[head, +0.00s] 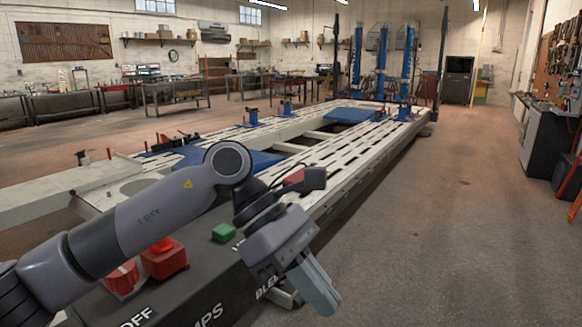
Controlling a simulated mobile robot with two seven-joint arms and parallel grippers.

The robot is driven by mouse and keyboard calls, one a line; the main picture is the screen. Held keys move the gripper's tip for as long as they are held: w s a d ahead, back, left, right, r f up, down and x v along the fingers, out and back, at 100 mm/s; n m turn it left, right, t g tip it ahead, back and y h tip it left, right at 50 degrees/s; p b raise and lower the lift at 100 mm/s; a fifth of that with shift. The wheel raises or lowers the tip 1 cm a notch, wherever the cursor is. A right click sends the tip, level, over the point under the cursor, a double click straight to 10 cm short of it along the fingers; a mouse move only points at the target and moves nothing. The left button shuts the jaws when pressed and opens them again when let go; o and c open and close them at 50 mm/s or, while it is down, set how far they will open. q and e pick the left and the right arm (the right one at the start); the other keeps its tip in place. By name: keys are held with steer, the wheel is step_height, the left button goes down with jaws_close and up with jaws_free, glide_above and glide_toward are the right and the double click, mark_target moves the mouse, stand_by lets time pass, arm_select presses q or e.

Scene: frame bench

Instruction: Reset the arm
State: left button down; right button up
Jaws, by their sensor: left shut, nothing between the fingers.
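My left arm (150,215) comes in from the left and reaches over a dark control box (185,300). My left gripper (322,298) points down and to the right, past the box's right end. Its fingers are together with nothing between them. My right gripper does not show.
The control box carries a red mushroom button (163,256), a red knob (122,277) and a green button (223,232), close beneath my arm. A long white slotted frame bench (345,150) with blue plates stretches behind it. Open concrete floor (450,230) lies to the right.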

arm_select(q)
steer(key=s+d+r+n+g+h, duration=0.25)
steer(key=d+n+h, duration=0.25)
steer(key=n+h, duration=0.4)
steer(key=w+a+f+n+t+h+p, duration=0.1)
steer(key=w+a+f+n+t+h, duration=0.15)
steer(key=n+t, duration=0.65)
steer(key=w+a+f+n+t+h, duration=0.2)
steer(key=w+a+n+t+h, duration=0.15)
steer(key=n+t, duration=0.55)
steer(key=w+a+f+n+t+y+p, duration=0.1)
steer(key=a+f+n+t+y, duration=0.4)
steer(key=n, duration=0.4)
steer(key=a+f+n+t+y, duration=0.2)
steer(key=a+f+n+y, duration=0.3)
steer(key=f+n+y, duration=0.3)
steer(key=s+a+f+n+g+y, duration=0.3)
steer(key=s+a+f+n, duration=0.3)
steer(key=s+f, duration=0.2)
steer(key=s+a+f+n+g+y, duration=0.4)
steer(key=s+a+f+n, duration=0.2)
steer(key=f, duration=0.6)
steer(key=shift+s+a+f+n+y+p, duration=0.15)
steer(key=shift+s+a+n+y+p, duration=0.35)
steer(key=shift+s, duration=0.6)
steer(key=shift+d, duration=0.1)
